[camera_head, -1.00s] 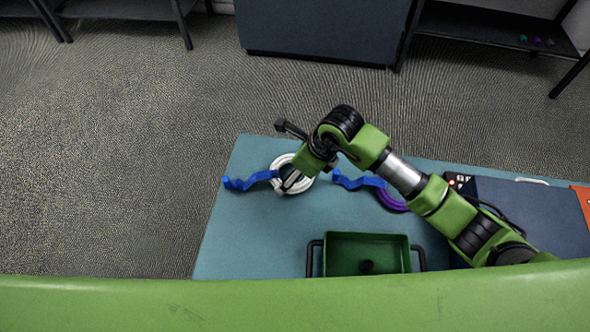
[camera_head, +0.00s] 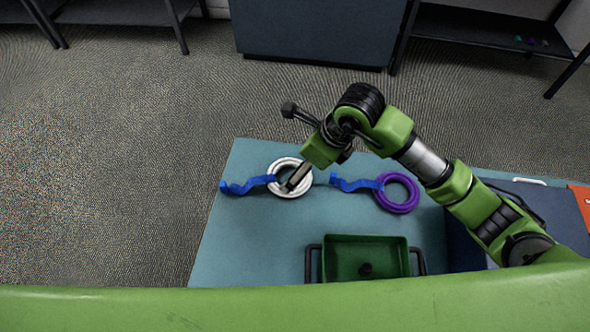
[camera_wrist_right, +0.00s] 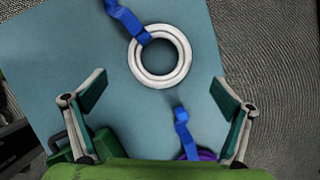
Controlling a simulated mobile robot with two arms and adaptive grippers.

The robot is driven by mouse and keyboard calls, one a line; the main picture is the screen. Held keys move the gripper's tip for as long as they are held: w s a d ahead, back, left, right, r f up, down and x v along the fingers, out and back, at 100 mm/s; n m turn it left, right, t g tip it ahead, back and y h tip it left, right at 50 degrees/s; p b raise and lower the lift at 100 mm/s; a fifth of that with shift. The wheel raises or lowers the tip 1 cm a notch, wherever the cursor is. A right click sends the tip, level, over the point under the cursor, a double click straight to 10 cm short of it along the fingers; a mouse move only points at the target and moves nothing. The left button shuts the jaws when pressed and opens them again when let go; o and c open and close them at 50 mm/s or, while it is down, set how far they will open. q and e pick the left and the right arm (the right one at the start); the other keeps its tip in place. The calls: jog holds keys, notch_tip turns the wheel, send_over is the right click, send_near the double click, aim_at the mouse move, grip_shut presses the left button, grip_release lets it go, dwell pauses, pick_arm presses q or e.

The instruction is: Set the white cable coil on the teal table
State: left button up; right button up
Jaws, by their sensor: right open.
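The white cable coil (camera_head: 303,190) lies flat on the teal table (camera_head: 240,240) near its far left part, with a blue strap (camera_head: 246,187) on its left side. The coil also shows whole in the right wrist view (camera_wrist_right: 160,82). My right gripper (camera_head: 297,177) is over the coil in the head view and hides part of it. In the right wrist view the gripper's fingers (camera_wrist_right: 160,95) are wide apart with nothing between them, and the coil lies beyond the tips. My left gripper is not in view.
A purple coil (camera_head: 411,201) with a blue strap (camera_head: 356,184) lies to the right. A green tray (camera_head: 330,258) with black handles stands nearer. A dark blue panel (camera_head: 540,208) lies at the right. The table's left front part is clear.

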jog(key=shift+v, duration=2.3)
jog(key=shift+a, duration=0.1)
